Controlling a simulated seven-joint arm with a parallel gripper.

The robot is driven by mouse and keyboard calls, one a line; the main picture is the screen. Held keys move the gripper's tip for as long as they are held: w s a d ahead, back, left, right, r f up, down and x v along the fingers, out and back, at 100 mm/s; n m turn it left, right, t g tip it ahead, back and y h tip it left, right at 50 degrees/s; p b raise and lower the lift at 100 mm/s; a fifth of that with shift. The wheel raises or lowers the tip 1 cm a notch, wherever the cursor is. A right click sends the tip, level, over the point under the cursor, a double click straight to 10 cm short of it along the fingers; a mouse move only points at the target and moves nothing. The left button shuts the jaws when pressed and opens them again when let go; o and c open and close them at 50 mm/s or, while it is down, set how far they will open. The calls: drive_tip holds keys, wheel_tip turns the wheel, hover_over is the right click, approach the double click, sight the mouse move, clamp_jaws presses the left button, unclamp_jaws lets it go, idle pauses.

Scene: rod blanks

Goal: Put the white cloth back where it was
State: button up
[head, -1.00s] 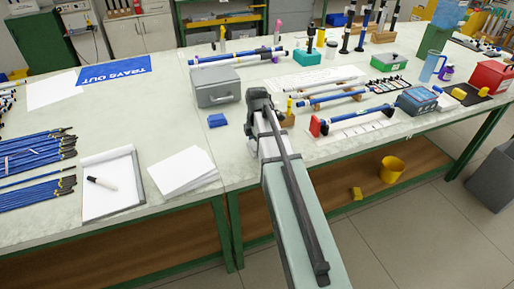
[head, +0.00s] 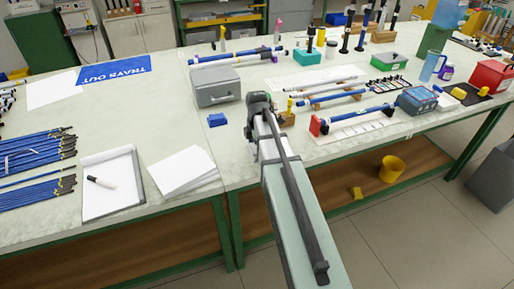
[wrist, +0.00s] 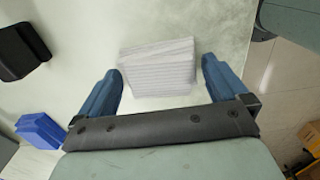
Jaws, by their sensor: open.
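The white cloth (wrist: 158,68) is a folded, faintly striped pad lying on the pale bench top in the wrist view. My gripper (wrist: 162,68) is open, with one blue finger at each side of the cloth. A gap shows between each finger and the cloth in this view; I cannot tell how high the fingertips are above the bench. In the head view my own arm covers most of the area around the gripper, and the cloth cannot be made out clearly there.
A blue block (head: 217,120) lies left of my arm, also in the wrist view (wrist: 40,130). A grey box (head: 217,88) stands behind it. A wooden block (head: 287,119) and a rack with a blue rod (head: 355,117) are to the right. The bench's front edge is close.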

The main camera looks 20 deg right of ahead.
wheel_tip(320, 180, up, 12)
idle(0.6)
drive_tip(key=w+d+r, duration=0.3)
drive_tip(key=w+d, duration=0.1)
drive_tip(key=w, duration=0.6)
drive_tip(key=w+d+r, duration=0.2)
drive_tip(key=w+d, duration=0.1)
drive_tip(key=w, duration=0.7)
drive_tip(key=w+d+r, duration=0.3)
drive_tip(key=w+d, duration=0.1)
drive_tip(key=w, duration=0.5)
drive_tip(key=f, duration=1)
drive_tip(key=shift+w+a+f, duration=0.1)
drive_tip(key=shift+a+f, duration=0.1)
